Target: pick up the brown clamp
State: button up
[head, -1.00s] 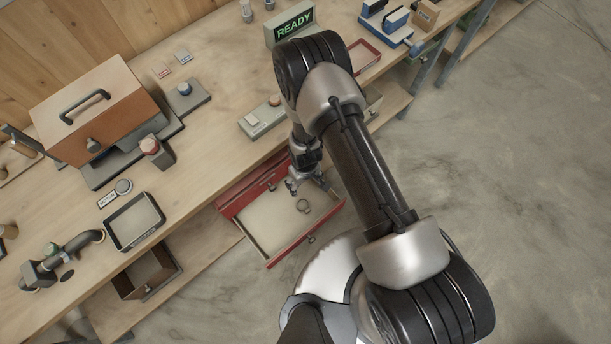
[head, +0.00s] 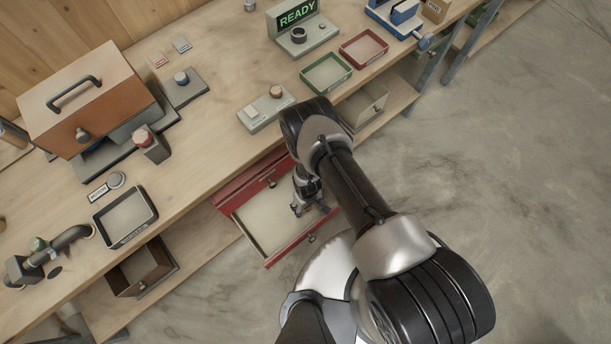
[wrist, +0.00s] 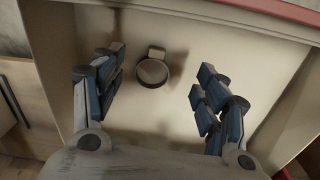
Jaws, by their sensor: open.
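The brown clamp, a small ring with a short tab (wrist: 153,72), lies on the floor of the open red drawer (head: 273,225). In the wrist view it sits between and beyond the fingertips, nearer the left finger, with no contact visible. In the head view my gripper and arm hide it. My gripper (head: 311,208) hangs over the drawer's right part. In the wrist view my gripper (wrist: 162,84) is open and empty, its blue-padded fingers spread to either side of the clamp. The drawer's pale walls surround the clamp.
The drawer's red front edge and side walls stand close around my gripper. The wooden bench above holds a grey button box (head: 265,110), a green tray (head: 326,73) and a black-rimmed tray (head: 124,218). The drawer floor left of my gripper is clear.

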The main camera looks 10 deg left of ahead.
aim_at(308, 208)
jog(key=f+b, duration=0.1)
jog(key=f, duration=0.1)
jog(key=f+b, duration=0.1)
jog(key=f, duration=0.2)
jog(key=shift+w+d+f, duration=0.15)
jog(key=shift+w+d, duration=0.05)
jog(key=shift+c, duration=0.4)
jog(key=c, duration=1)
